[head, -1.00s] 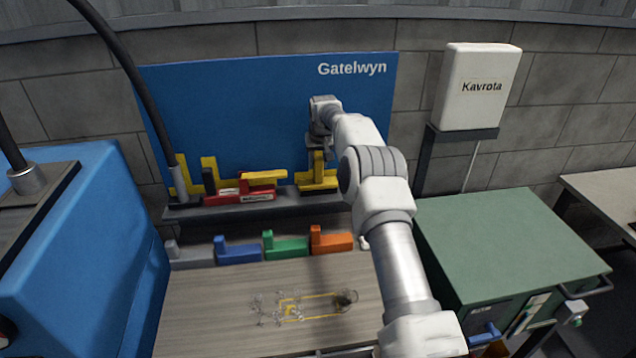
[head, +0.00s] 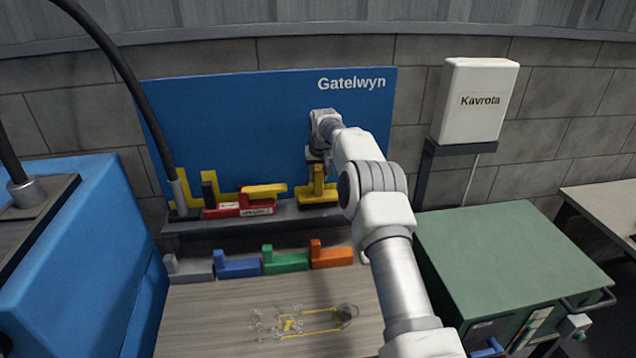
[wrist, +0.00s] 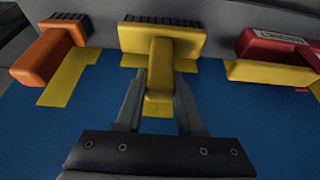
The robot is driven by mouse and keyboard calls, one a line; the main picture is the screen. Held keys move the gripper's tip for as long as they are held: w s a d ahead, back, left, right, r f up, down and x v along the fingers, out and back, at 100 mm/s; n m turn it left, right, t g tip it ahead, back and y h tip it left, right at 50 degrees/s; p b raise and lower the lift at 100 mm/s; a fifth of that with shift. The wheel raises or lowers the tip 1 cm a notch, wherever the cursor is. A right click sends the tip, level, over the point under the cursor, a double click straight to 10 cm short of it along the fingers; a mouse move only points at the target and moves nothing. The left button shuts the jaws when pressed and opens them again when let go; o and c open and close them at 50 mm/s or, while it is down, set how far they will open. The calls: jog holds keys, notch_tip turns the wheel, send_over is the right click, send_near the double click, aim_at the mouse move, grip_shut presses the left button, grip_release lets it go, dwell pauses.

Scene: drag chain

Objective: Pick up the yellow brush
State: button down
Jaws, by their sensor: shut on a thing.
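The yellow brush (head: 320,193) stands upright on the dark ledge below the blue board, handle up. In the wrist view the yellow brush (wrist: 160,45) shows its wide head with dark bristles at the top and its handle pointing down the picture. My gripper (head: 317,168) is above the brush head in the head view. In the wrist view the fingers of my gripper (wrist: 158,95) are shut on the handle, one on each side. The arm hides part of the brush in the head view.
Grey, blue (head: 238,264), green (head: 285,260) and orange (head: 330,255) pieces line the table's back. A green cabinet (head: 510,240) stands right, a blue machine (head: 80,250) left.

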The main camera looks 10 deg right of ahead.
jog(key=shift+r, duration=0.7)
notch_tip(320, 180, up, 3)
jog(key=shift+f+b, duration=0.2)
jog(key=shift+b, duration=0.1)
jog(key=s+d+r+b, duration=0.3)
jog(key=s+d+r, duration=0.3)
jog(key=d, duration=0.3)
jog(key=shift+s+d+r+b, duration=0.3)
jog(key=shift+s+r+b, duration=0.05)
jog(key=shift+r, duration=0.05)
jog(key=c, duration=1.1)
grip_release()
grip_shut()
jog(key=shift+f, duration=0.1)
